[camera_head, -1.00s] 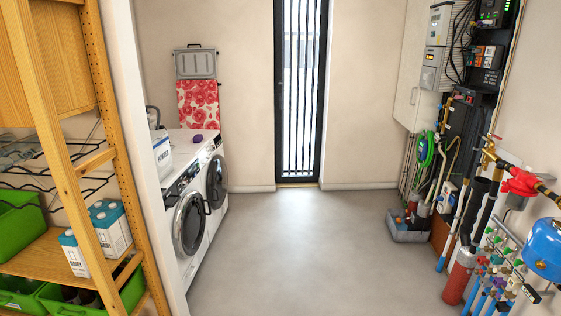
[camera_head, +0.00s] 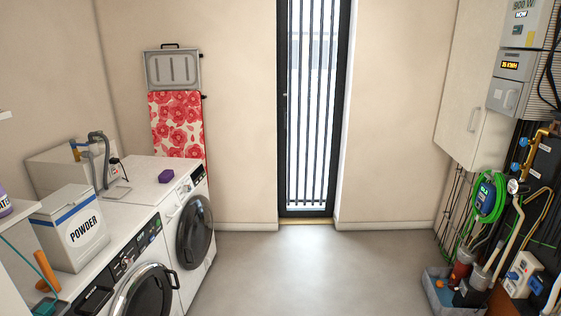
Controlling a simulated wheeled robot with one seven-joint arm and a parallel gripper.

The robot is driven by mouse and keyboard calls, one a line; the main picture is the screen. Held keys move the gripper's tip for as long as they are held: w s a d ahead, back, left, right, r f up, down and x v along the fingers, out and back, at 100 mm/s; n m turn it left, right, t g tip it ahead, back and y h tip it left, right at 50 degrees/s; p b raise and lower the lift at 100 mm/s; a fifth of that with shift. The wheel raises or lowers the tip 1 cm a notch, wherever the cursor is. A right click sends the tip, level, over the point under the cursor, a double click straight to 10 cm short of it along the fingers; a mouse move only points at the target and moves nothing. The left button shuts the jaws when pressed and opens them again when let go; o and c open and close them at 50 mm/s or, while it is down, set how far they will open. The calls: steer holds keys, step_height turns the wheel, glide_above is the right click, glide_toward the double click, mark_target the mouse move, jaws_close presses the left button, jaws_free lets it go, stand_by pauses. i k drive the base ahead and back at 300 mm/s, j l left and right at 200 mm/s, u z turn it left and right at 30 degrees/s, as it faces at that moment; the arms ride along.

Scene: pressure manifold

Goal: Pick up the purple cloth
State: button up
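The purple cloth (camera_head: 166,176) looks like a small folded block. It lies on the white top of the far washing machine (camera_head: 150,178), near the machine's front edge and its control panel. Nothing covers it. My gripper is not in view.
A white powder box (camera_head: 75,232) stands on the nearer machine, with an orange object (camera_head: 46,270) beside it. A grey pipe (camera_head: 105,150) rises behind. An ironing board (camera_head: 176,120) leans on the back wall. The floor (camera_head: 280,270) is clear; pipes and a grey tub (camera_head: 440,290) stand right.

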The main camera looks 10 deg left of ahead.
mark_target(167, 175)
steer(key=i+j+u, duration=0.25)
steer(key=i, duration=0.3)
steer(key=i+u, duration=0.3)
steer(key=i, duration=0.25)
steer(key=i+l+u, duration=0.1)
steer(key=i+u, duration=0.15)
steer(key=i, duration=0.3)
steer(key=i+l+u, duration=0.3)
steer(key=i, duration=0.25)
steer(key=i+l+u, duration=0.25)
steer(key=i, duration=0.3)
steer(key=i+l+u, duration=0.15)
steer(key=u, duration=0.3)
steer(key=i+l+u, duration=0.25)
steer(key=u, duration=0.15)
steer(key=i+l+u, duration=0.25)
steer(key=u, duration=0.2)
steer(key=i+l+u, duration=0.1)
steer(key=l+u, duration=0.3)
steer(key=i+l+u, duration=0.1)
steer(key=l+u, duration=0.35)
steer(key=i+l+u, duration=0.1)
steer(key=l+u, duration=0.4)
steer(key=u, duration=0.25)
steer(key=i+l+u, duration=0.1)
steer(key=l+u, duration=0.25)
